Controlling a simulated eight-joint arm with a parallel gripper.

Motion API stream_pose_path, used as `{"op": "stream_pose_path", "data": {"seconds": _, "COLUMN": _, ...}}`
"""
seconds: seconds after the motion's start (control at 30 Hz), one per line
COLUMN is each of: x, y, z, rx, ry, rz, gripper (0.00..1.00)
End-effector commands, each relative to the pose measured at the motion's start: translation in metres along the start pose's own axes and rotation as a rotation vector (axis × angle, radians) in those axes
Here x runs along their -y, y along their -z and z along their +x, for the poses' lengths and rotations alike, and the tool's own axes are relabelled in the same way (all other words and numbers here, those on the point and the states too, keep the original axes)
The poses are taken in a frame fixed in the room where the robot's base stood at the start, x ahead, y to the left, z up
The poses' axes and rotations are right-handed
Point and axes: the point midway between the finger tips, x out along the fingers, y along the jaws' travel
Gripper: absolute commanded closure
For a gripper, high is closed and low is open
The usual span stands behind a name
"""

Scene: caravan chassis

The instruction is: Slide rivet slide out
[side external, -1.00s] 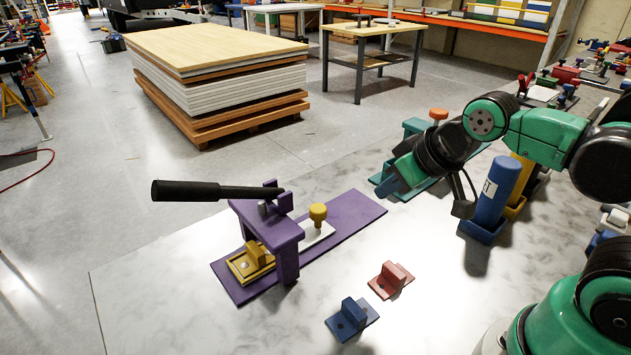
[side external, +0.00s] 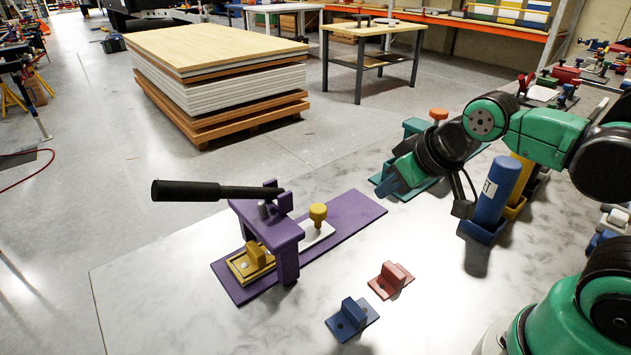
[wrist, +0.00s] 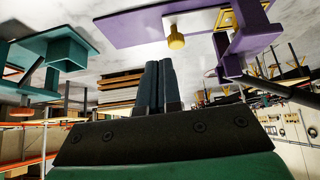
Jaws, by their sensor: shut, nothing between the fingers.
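The purple rivet press (side external: 270,232) stands on a long purple base (side external: 358,209) with a black lever handle (side external: 190,190) reaching left. A white slide (side external: 319,232) with a yellow knob (side external: 318,213) lies on the base and runs toward the press frame; its inner end is hidden. The knob also shows in the wrist view (wrist: 176,38), beyond my fingertips. A yellow holder with an upright block (side external: 252,262) sits at the base's near left end. My gripper (side external: 386,187) is shut and empty, to the right of the knob and apart from it.
Loose red (side external: 391,278) and blue (side external: 352,318) brackets lie on the marble table in front of the press. A teal fixture (side external: 410,184) stands behind my gripper. A blue cylinder in a holder (side external: 492,195) stands right. The table's left part is clear.

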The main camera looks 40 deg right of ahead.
Motion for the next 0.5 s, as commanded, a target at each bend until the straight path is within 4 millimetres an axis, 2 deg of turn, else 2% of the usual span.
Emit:
{"op": "stream_pose_path", "data": {"seconds": 0.1, "x": 0.000, "y": 0.000, "z": 0.000, "rx": 0.000, "ry": 0.000, "rz": 0.000, "gripper": 0.97}}
{"op": "stream_pose_path", "data": {"seconds": 0.23, "x": 0.001, "y": 0.003, "z": 0.000, "rx": 0.013, "ry": 0.001, "rz": 0.004, "gripper": 0.60}}
{"op": "stream_pose_path", "data": {"seconds": 0.33, "x": 0.002, "y": 0.013, "z": 0.001, "rx": 0.056, "ry": 0.003, "rz": 0.017, "gripper": 0.32}}
{"op": "stream_pose_path", "data": {"seconds": 0.37, "x": 0.003, "y": 0.017, "z": 0.002, "rx": 0.077, "ry": 0.004, "rz": 0.024, "gripper": 0.27}}
{"op": "stream_pose_path", "data": {"seconds": 0.5, "x": 0.007, "y": 0.040, "z": 0.013, "rx": 0.198, "ry": 0.003, "rz": 0.063, "gripper": 0.27}}
